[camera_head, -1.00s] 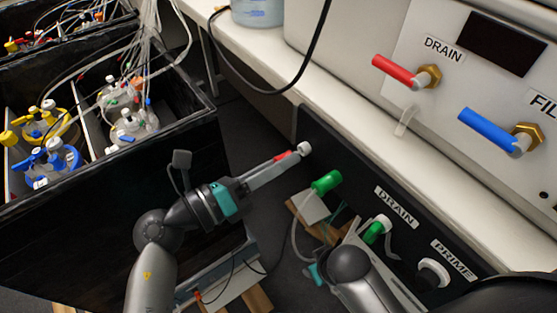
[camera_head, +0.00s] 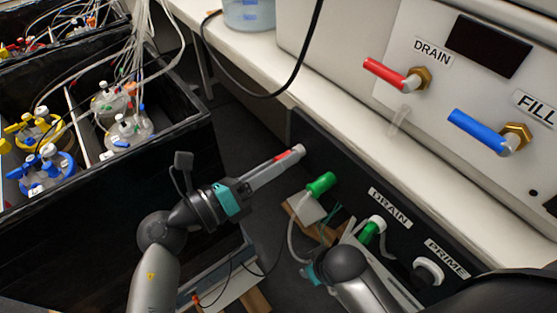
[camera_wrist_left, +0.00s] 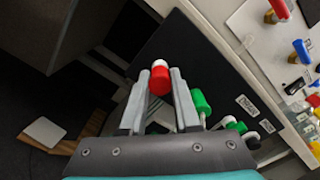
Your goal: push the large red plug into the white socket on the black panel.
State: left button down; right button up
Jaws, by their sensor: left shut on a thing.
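The red plug (camera_wrist_left: 160,83) is held between the two fingers of my left gripper (camera_wrist_left: 160,76), which is shut on it. It shows in the head view (camera_head: 285,157) as a small red strip, mostly hidden by the fingers. The white socket (camera_wrist_left: 160,63) on the black panel (camera_wrist_left: 190,45) lies straight beyond the plug and looks in contact with it. How deep the plug sits cannot be told. In the head view the socket (camera_head: 299,150) is at the fingertips. My right gripper (camera_head: 314,271) shows only a teal part beside my right arm; its fingers are hidden.
A green plug (camera_head: 321,184) sits on the panel just right of the socket. Another green plug (camera_head: 369,232) is near the DRAIN label, with a white fitting (camera_head: 428,271) near PRIME. A white bench edge (camera_head: 360,130) runs above the panel. A black crate (camera_head: 130,190) stands left.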

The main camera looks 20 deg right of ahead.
pick_arm(q)
jog(key=shift+w+d, duration=0.15)
jog(key=shift+d, duration=0.3)
pick_arm(e)
jog(key=shift+r, duration=0.15)
dwell(0.3)
pick_arm(q)
jog(key=c, duration=0.6)
grip_release()
jog(key=shift+o, duration=0.2)
jog(key=p+v, duration=0.2)
jog(key=v, duration=1.3)
jog(key=shift+a, duration=0.15)
pick_arm(e)
jog(key=s+d+f+g, duration=0.1)
jog(key=s+f, duration=0.2)
jog(key=f, duration=0.4)
jog(key=shift+s+f, duration=0.15)
jog(key=shift+f, duration=0.15)
jog(key=shift+s, duration=0.1)
